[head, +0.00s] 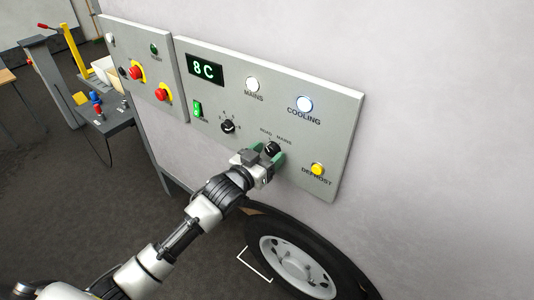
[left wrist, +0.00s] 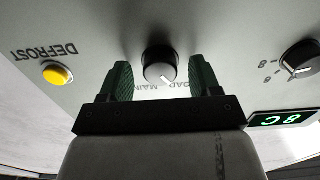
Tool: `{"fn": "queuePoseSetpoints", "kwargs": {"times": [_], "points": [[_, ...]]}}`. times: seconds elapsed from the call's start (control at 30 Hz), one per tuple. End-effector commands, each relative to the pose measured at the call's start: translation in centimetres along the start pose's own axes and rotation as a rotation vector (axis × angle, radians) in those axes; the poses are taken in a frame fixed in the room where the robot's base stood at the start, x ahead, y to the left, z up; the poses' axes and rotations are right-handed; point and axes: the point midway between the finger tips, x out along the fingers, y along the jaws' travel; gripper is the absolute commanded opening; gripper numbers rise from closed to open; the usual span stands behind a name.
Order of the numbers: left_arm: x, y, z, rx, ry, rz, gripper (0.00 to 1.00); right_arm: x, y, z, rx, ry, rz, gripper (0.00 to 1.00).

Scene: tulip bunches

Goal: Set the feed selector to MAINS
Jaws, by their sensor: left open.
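The feed selector (head: 272,148) is a black round knob under the labels ROAD and MAINS on the grey panel. In the left wrist view the knob (left wrist: 160,66) appears upside down, between my fingers. Its white mark points down and slightly right there, seemingly nearer the ROAD label than MAINS, both partly hidden. My left gripper (head: 267,156) is at the panel, with its green fingers open on either side of the knob. In the left wrist view, gaps show between the left gripper's fingers (left wrist: 160,80) and the knob. My right gripper is not in view.
A yellow DEFROST button (head: 317,169) is right of the selector. A numbered dial (head: 228,126) and a green-lit switch (head: 198,108) are to the left. The display (head: 206,70) reads 8C. MAINS (head: 253,84) and COOLING (head: 304,104) lamps are above. A wheel (head: 295,262) is below.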

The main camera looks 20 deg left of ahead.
Motion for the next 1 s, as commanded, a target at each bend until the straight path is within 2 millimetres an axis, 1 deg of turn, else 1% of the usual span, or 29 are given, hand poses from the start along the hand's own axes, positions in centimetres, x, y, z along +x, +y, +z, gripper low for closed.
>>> {"fn": "queuePoseSetpoints", "kwargs": {"times": [0.03,0.07,0.1,0.37,0.57,0.73,0.87,1.0], "points": [[-0.01,0.01,0.01,0.000,0.000,0.000,0.63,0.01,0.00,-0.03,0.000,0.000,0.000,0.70],[-0.02,0.01,0.01,0.000,0.000,0.000,0.60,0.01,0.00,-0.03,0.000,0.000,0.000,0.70],[-0.02,0.01,0.02,0.000,0.000,0.000,0.54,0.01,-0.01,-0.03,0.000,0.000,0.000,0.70],[-0.04,0.00,0.02,0.000,0.000,0.000,0.14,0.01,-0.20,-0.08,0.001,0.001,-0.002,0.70],[-0.04,0.00,0.02,0.012,-0.001,0.000,0.14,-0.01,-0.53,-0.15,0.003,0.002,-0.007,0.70],[-0.03,0.00,0.00,0.063,-0.001,0.000,0.14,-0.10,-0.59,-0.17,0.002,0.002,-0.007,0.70],[-0.02,0.01,0.00,0.140,-0.001,0.001,0.14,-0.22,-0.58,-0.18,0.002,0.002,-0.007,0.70],[-0.03,-0.02,-0.01,0.253,-0.001,0.000,0.14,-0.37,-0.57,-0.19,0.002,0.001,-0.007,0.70]]}}
